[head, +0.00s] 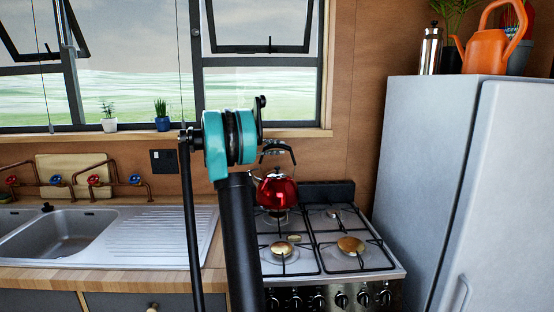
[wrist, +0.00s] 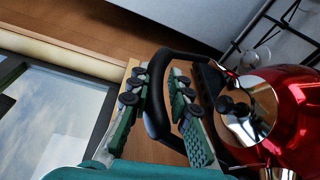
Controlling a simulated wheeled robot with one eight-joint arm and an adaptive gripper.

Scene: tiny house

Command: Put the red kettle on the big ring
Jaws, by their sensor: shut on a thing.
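The red kettle (head: 277,190) shows in the head view at the back left of the stove, over the back left burner. I cannot tell if its base touches the grate. In the wrist view, the kettle's shiny red body (wrist: 295,105) and steel lid are at the right. My gripper (wrist: 158,105) has its green padded fingers on either side of the black handle, shut on it. In the head view my arm hides part of the stove's left side. The front right burner has the largest visible brass cap and looks like the big ring (head: 351,246).
The stove (head: 390,269) has black grates and a smaller front left burner (head: 284,250). A grey fridge (head: 420,150) stands close on the right, with an orange watering can (head: 492,42) on top. A sink (head: 65,232) and drainboard are on the left, below the window.

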